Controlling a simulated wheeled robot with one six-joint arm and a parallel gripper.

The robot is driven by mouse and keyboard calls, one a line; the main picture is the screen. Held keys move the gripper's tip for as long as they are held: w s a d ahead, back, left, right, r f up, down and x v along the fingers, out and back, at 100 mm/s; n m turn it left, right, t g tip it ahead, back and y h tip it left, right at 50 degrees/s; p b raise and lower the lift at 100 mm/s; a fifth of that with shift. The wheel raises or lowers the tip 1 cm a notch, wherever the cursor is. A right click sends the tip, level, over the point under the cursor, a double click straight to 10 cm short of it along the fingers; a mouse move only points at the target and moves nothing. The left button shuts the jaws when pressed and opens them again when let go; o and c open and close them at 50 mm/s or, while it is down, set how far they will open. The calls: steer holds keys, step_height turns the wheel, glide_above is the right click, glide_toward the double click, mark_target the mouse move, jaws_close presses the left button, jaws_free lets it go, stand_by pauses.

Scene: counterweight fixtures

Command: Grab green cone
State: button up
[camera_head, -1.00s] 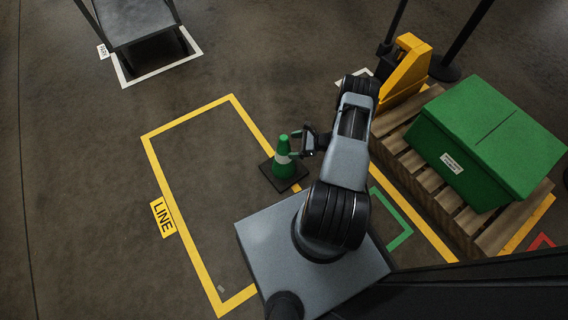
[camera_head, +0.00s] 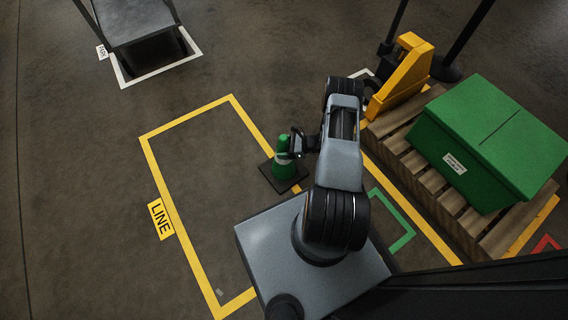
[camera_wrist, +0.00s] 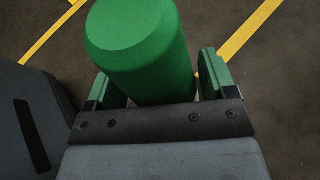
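The green cone (camera_head: 283,163) stands upright on a dark square base with a white band around it, on the floor by the right side of the yellow-lined rectangle. My gripper (camera_head: 291,146) is at the cone's upper part in the head view. In the wrist view the cone's rounded green top (camera_wrist: 140,45) lies between the two green-lined fingers of my gripper (camera_wrist: 156,78). A narrow gap shows between the cone and the right finger, so the gripper looks open around it. The cone's lower part is hidden in the wrist view.
A green box (camera_head: 485,140) sits on a wooden pallet (camera_head: 425,172) at right, by a yellow pallet jack (camera_head: 402,78). A grey cart (camera_head: 135,22) stands at upper left.

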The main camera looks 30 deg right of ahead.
steer(key=c, duration=1.3)
steer(key=shift+r, duration=0.15)
